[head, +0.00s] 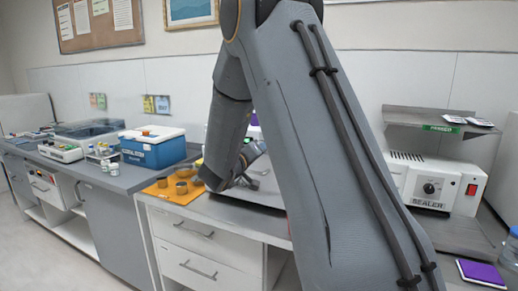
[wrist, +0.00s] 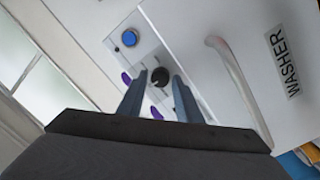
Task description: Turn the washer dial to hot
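The washer (wrist: 250,50) is a white box with a curved handle and a WASHER label in the wrist view. Its dial (wrist: 159,77) is a small dark round knob on a light panel. My gripper (wrist: 161,84) is open, with one finger to each side of the dial. I cannot tell whether the fingertips touch it. The dial's pointer and any hot marking are too small to read. In the head view, my arm hides most of the area around my gripper, and the dial does not show there.
A blue button (wrist: 129,38) and purple marks (wrist: 126,77) are near the dial. In the head view, a blue-and-white box (head: 152,150) and an orange mat (head: 166,196) with small jars are left of my arm. A sealer (head: 437,186) stands right.

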